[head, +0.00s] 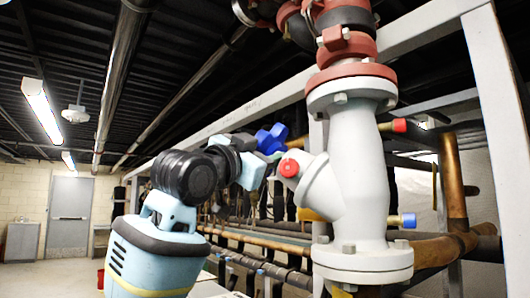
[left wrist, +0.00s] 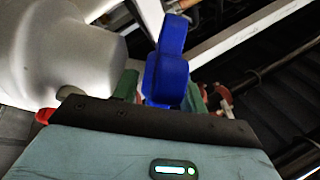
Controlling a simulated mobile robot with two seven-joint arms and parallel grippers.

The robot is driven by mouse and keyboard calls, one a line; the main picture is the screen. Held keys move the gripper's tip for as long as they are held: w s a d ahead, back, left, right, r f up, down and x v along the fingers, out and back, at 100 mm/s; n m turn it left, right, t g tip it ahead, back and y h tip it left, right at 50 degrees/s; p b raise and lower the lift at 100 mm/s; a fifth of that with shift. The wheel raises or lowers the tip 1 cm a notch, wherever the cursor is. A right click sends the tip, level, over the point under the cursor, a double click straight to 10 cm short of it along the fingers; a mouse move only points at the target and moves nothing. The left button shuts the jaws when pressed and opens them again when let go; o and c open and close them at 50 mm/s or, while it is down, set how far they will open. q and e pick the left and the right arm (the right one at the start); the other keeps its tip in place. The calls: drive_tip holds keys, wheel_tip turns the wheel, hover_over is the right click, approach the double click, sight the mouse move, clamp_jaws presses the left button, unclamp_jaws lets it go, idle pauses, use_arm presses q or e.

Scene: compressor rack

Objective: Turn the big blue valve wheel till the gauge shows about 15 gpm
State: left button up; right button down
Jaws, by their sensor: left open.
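The blue valve wheel (head: 272,138) is at the middle of the head view, left of the big white valve body (head: 352,170). It also stands upright in the left wrist view (left wrist: 172,72). My left gripper (head: 268,157) is right at the wheel. In the left wrist view its greenish fingers stand on either side of the wheel's lower part, so a piece of the wheel lies between the open jaws. Whether the fingers touch it I cannot tell. No readable gauge face shows in either view. My right gripper is not in view.
A red cap (head: 291,168) on the white body's side branch is close to the right of my left gripper. A pale frame beam (head: 270,98) runs behind the wheel. Copper pipes (head: 456,190) stand at the right. Open floor and a grey door (head: 69,215) are at the far left.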

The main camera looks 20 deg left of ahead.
use_arm(q)
clamp_jaws()
drive_tip(key=shift+r, duration=0.1)
drive_tip(key=shift+s+d+r+n+g+y, duration=0.1)
drive_tip(key=shift+n+g+y, duration=0.35)
drive_tip(key=shift+y, duration=0.5)
drive_tip(key=shift+s+r+n+g+y, duration=0.1)
drive_tip(key=shift+n+g+y, duration=0.15)
drive_tip(key=shift+n+y, duration=0.55)
drive_tip(key=shift+w+d+n+g+y, duration=0.1)
drive_tip(key=shift+n+g+y, duration=0.45)
drive_tip(key=shift+g+y, duration=0.65)
drive_tip(key=shift+y, duration=0.45)
